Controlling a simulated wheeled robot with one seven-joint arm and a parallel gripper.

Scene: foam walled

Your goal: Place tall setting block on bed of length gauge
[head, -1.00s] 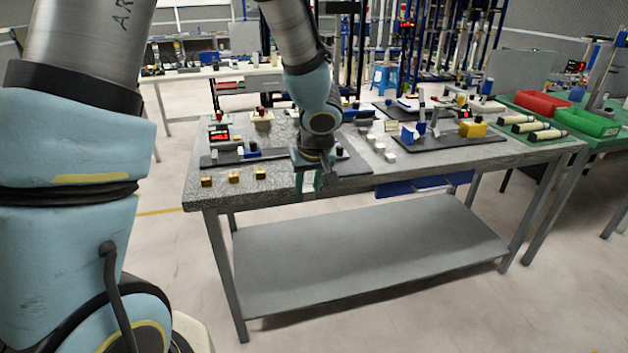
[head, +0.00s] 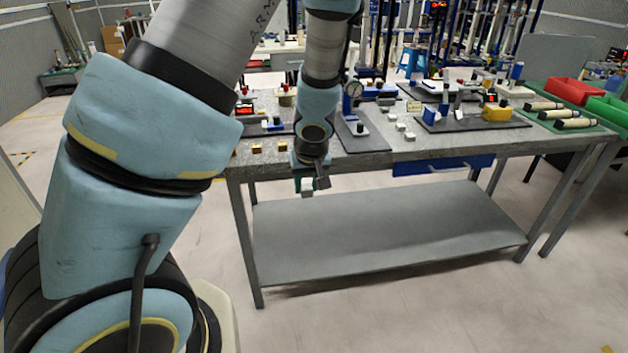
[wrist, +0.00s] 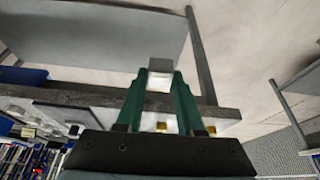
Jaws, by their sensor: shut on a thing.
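My gripper (head: 312,182) hangs in front of the workbench's front edge, fingers down, clear of the top. In the wrist view its two green fingers (wrist: 160,88) are shut on a grey block (wrist: 160,68), with a paler near face. I take this for the tall setting block; its full height is hard to judge. A dark plate with a blue-and-white fixture (head: 268,126) lies on the bench left of my arm, partly hidden by it. Another dark plate carries a dial-gauge stand (head: 352,100) just right of my arm. I cannot tell which is the length gauge.
Small brass blocks (head: 283,147) lie near the front left edge of the workbench (head: 375,155). Several white blocks (head: 409,136) stand near the middle. A dark plate with fixtures and a yellow block (head: 497,111) is at right. A blue drawer (head: 430,166) hangs below the top.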

